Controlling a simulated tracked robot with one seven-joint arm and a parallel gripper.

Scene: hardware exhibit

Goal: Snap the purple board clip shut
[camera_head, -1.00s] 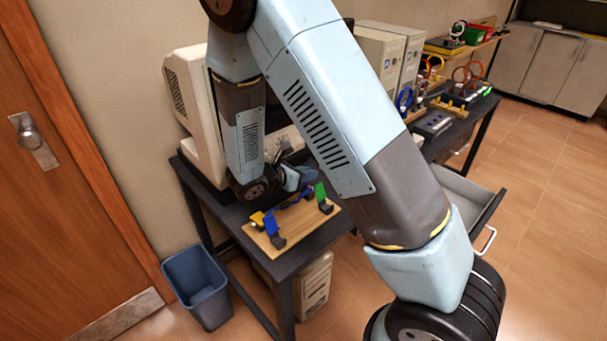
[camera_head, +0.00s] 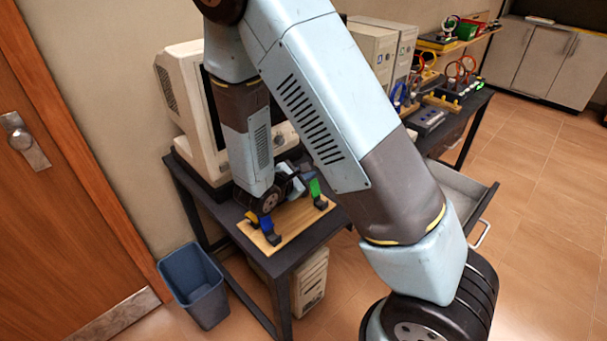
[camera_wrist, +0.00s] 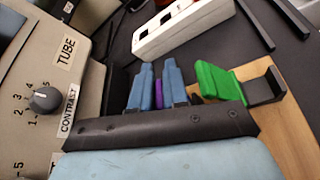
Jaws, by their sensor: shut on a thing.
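The wooden board (camera_head: 290,226) lies on the dark desk and carries a row of coloured clips. A blue clip (camera_head: 267,226) and a yellow clip (camera_head: 252,216) are at its near-left end, and a green clip (camera_head: 316,189) is at its right end. The green clip also shows in the wrist view (camera_wrist: 220,82), right of my gripper (camera_wrist: 159,69). My gripper's two light-blue fingers are closed on the purple clip (camera_wrist: 158,94). Only a small purple part shows between them. In the head view my arm hides the purple clip, so its angle cannot be told.
A beige monitor (camera_head: 184,105) stands close behind the board; its contrast knob (camera_wrist: 44,100) is left of my gripper in the wrist view. A white power strip (camera_wrist: 180,25) lies beyond the fingers. A blue bin (camera_head: 194,285) stands on the floor, and a drawer (camera_head: 465,195) is open.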

